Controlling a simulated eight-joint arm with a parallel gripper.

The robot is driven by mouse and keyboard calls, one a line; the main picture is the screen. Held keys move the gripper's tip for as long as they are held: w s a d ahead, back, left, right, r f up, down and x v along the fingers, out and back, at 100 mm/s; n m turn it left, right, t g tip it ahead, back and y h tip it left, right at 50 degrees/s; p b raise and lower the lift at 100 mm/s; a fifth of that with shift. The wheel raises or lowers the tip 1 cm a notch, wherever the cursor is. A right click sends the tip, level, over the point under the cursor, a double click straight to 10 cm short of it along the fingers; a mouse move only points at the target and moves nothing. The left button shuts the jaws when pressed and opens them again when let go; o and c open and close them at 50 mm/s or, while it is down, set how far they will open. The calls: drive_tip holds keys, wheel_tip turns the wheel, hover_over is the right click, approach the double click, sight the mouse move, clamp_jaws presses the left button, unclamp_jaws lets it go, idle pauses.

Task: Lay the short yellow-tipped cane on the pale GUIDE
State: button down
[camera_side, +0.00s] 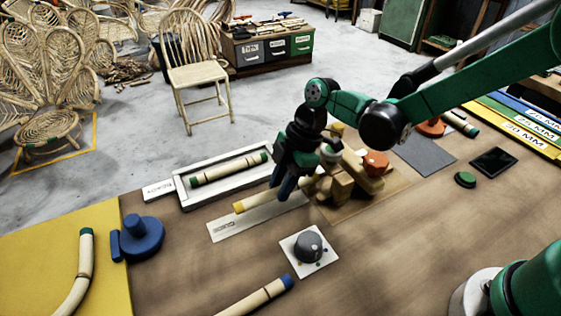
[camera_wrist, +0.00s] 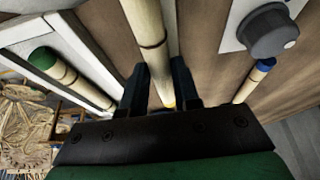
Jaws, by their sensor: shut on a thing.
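The short yellow-tipped cane (camera_side: 257,203) is in my gripper (camera_side: 284,188), which is shut around it. Its yellow end points left, over the pale GUIDE board (camera_side: 262,219). The cane runs along the board's length near its far edge; I cannot tell whether it touches the board. Its other end is hidden behind the gripper and the wooden blocks. In the wrist view the cane (camera_wrist: 147,28) passes between the two dark fingers of my gripper (camera_wrist: 160,88), with a yellow tip just showing between them.
A white tray (camera_side: 183,198) with a green-tipped cane (camera_side: 228,169) lies behind the guide. A grey knob on a white plate (camera_side: 308,245) stands in front. A blue round form (camera_side: 142,240) and a blue-tipped cane (camera_side: 258,297) lie nearer.

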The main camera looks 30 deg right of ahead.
drive_tip(key=c, duration=0.6)
unclamp_jaws()
drive_tip(key=shift+o, duration=0.2)
drive_tip(key=shift+v, duration=2.8)
